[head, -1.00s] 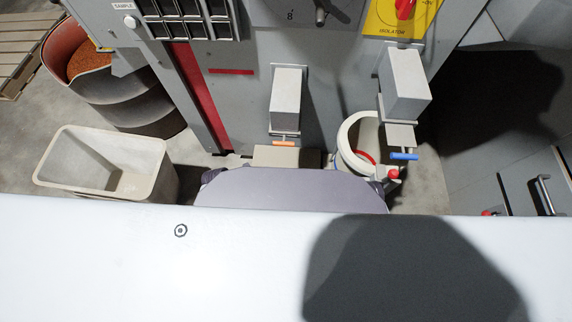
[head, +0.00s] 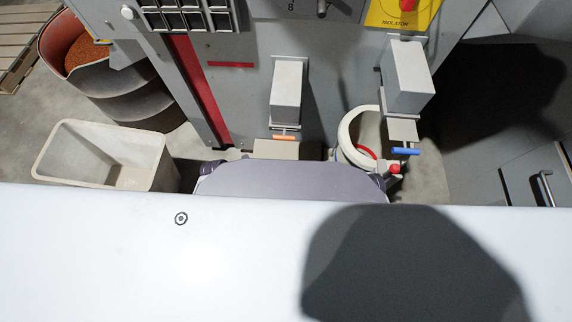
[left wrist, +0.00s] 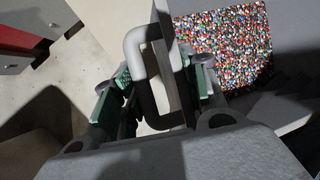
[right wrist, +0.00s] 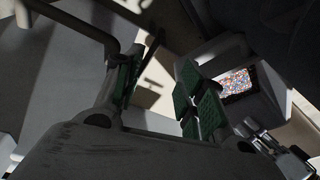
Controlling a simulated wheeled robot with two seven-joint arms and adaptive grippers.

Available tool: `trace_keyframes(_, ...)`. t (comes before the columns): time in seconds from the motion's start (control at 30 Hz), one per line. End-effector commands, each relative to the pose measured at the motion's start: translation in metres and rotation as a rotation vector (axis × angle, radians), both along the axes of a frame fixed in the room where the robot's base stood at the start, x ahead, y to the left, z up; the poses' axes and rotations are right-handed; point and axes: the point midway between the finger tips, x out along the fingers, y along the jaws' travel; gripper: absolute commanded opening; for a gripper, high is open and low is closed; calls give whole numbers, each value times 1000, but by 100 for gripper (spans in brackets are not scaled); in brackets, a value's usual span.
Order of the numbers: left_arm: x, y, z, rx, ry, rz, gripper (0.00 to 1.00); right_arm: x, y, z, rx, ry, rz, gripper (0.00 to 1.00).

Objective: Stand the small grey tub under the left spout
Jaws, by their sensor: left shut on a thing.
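In the left wrist view my left gripper (left wrist: 160,95) is shut on a thick grey handle (left wrist: 137,58). The handle stands beside a grey tub (left wrist: 181,70) filled with multicoloured granules; their join is not clear. The tub also shows in the right wrist view (right wrist: 272,101), near my left gripper (right wrist: 272,146). My right gripper (right wrist: 160,92) is open and empty, with its fingers apart. In the head view the left spout (head: 286,92) has an orange handle, and the right spout (head: 408,76) a blue one. Neither gripper shows in the head view.
A white bucket (head: 347,132) stands on the floor below the right spout. An empty beige tub (head: 58,160) stands at the left, with a dark drum (head: 135,98) of orange granules behind it. A beige block (head: 288,149) shows below the left spout. My body hides the near floor.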

Motion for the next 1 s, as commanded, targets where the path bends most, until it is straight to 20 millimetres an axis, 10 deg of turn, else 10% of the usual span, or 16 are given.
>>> trace_keyframes(1.0,8,-1,1,-23,8,1,0,1,2,4,6,-10,1,40)
